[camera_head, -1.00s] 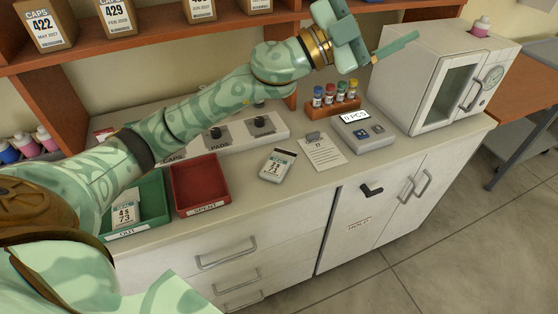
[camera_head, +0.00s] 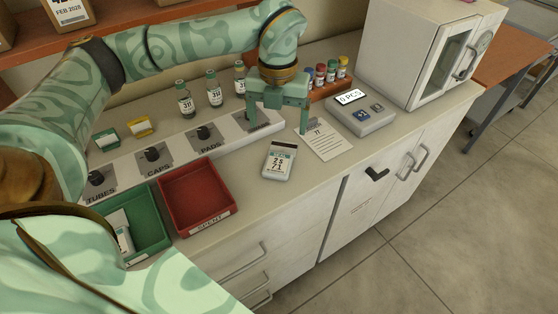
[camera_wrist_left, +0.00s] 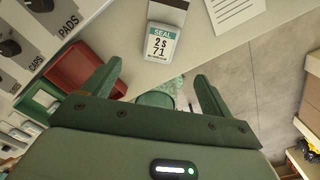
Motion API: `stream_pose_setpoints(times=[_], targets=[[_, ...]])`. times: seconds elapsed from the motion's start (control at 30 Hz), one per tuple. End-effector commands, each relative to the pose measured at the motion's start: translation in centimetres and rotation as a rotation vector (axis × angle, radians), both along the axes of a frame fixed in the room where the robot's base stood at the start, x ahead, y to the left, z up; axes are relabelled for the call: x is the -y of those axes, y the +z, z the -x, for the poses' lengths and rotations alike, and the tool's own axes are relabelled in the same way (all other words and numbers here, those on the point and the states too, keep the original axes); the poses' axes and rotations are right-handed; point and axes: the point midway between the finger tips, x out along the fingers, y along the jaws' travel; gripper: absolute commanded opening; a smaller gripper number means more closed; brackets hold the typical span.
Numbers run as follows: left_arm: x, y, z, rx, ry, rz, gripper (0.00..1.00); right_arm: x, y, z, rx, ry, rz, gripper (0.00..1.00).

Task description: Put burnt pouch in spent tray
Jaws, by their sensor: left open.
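A pouch (camera_head: 279,160) with a white label and a dark strip at its top edge lies on the counter. It also shows in the left wrist view (camera_wrist_left: 163,42), with its label reading "SEAL". I cannot tell for sure that it is burnt. The red spent tray (camera_head: 200,195) stands to its left and looks empty; it also shows in the left wrist view (camera_wrist_left: 84,72). My left gripper (camera_head: 277,118) is open and empty, pointing down above the counter, just behind the pouch in the head view. My right gripper is not in view.
A green tray (camera_head: 146,217) holding another pouch (camera_head: 121,230) stands left of the red tray. A knob panel (camera_head: 182,150), bottles (camera_head: 213,88), a paper sheet (camera_head: 328,142), a scale (camera_head: 361,115) and a white incubator (camera_head: 418,50) surround the pouch. Counter between tray and pouch is clear.

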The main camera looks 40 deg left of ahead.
Motion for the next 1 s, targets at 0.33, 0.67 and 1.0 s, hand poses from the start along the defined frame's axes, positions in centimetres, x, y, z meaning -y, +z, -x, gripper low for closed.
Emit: stream_pose_setpoints(times=[0.33, 0.67, 1.0], targets=[[0.0, -7.0, 0.0, -0.002, -0.001, 0.003, 0.85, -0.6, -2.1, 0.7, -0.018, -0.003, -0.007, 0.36], [-0.1, -10.7, -0.3, -0.005, -0.001, 0.002, 0.85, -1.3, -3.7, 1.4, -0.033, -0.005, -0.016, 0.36], [-0.1, -12.4, -0.3, 0.001, -0.001, 0.003, 0.85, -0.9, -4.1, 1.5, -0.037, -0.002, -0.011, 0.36]])
